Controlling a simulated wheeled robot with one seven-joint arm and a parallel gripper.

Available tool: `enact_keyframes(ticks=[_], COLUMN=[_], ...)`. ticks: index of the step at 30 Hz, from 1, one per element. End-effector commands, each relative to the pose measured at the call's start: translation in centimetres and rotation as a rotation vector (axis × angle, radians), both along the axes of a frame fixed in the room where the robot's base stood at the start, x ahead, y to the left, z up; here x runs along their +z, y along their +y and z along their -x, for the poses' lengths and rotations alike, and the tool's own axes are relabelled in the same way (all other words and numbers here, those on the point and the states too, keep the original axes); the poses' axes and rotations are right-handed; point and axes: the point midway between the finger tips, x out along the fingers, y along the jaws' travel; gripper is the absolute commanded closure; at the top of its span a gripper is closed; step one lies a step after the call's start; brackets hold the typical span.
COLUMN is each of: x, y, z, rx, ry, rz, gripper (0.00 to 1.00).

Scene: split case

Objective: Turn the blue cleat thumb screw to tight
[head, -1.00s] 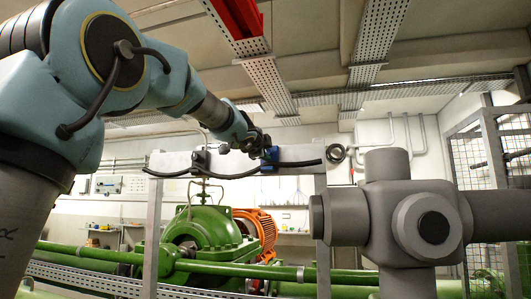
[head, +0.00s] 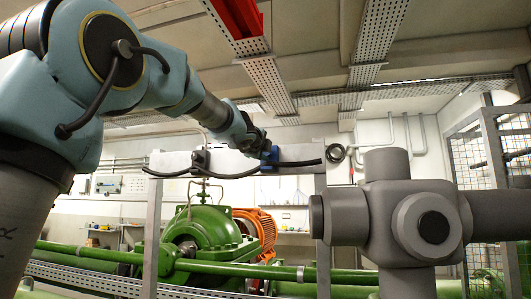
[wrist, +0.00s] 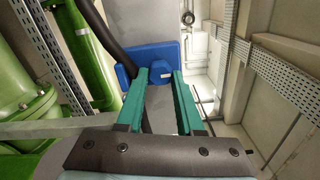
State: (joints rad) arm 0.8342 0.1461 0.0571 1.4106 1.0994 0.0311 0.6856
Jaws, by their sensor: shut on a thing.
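The blue cleat (head: 269,159) sits on the grey metal beam, on the right half, with a black cable running through it. In the wrist view the blue cleat (wrist: 154,57) lies just beyond the fingertips. My gripper (head: 261,149) is at the cleat from its left in the head view. In the wrist view my gripper's two teal fingers (wrist: 160,74) reach up to the cleat, with a gap between them. They are shut on the cleat's thumb screw, which is mostly hidden between the tips. I cannot tell its angle.
The grey beam (head: 226,161) carries another dark cleat (head: 198,160) to the left, on the same black cable (head: 228,176). Behind stand a green pump (head: 203,231) and an orange motor (head: 262,226). A mesh cage (head: 475,163) is at right.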

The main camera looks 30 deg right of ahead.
Motion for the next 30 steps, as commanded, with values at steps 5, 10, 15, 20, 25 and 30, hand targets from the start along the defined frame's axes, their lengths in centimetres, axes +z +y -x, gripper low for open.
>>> enact_keyframes(ticks=[5, 10, 15, 20, 25, 30], x=[-0.2, -0.1, -0.1, 0.0, -0.1, -0.1], y=[0.0, 0.0, 0.0, 0.0, 0.8, 2.9], z=[0.0, 0.0, 0.0, 0.0, 0.8, 3.1], rx=[0.002, 0.000, 0.000, 0.000, 0.000, 0.000], ry=[0.003, 0.002, 0.001, 0.001, 0.001, 0.000], rz=[-0.001, -0.001, 0.000, 0.000, 0.001, 0.001], gripper=[1.00, 0.45, 0.34, 0.34, 0.34, 0.34])
